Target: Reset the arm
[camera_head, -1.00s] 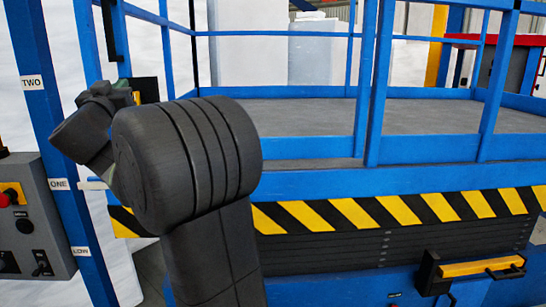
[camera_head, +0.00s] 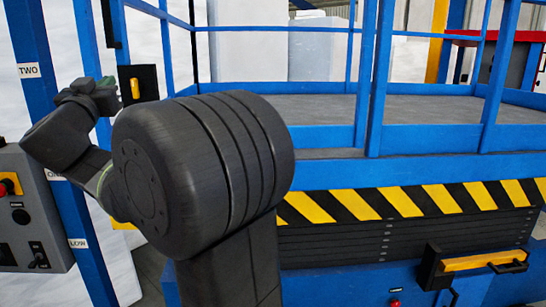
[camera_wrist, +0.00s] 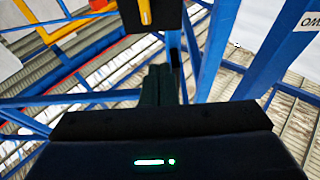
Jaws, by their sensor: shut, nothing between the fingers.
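My gripper (camera_wrist: 160,84) shows in the wrist view as two dark fingers close together, with nothing seen between them. It points up toward blue posts and a corrugated roof. A black box with a yellow handle (camera_wrist: 145,12) is at the top of that view, beyond the fingertips. In the head view my arm is folded at the left, and its big dark joint covers the middle left.
A blue railed platform (camera_head: 335,137) with a striped black-and-yellow edge fills the right. A grey control box (camera_head: 32,215) with a red button is at the lower left. A yellow-and-black handle (camera_head: 480,262) sits at the lower right. A red-topped cabinet (camera_head: 495,60) stands behind.

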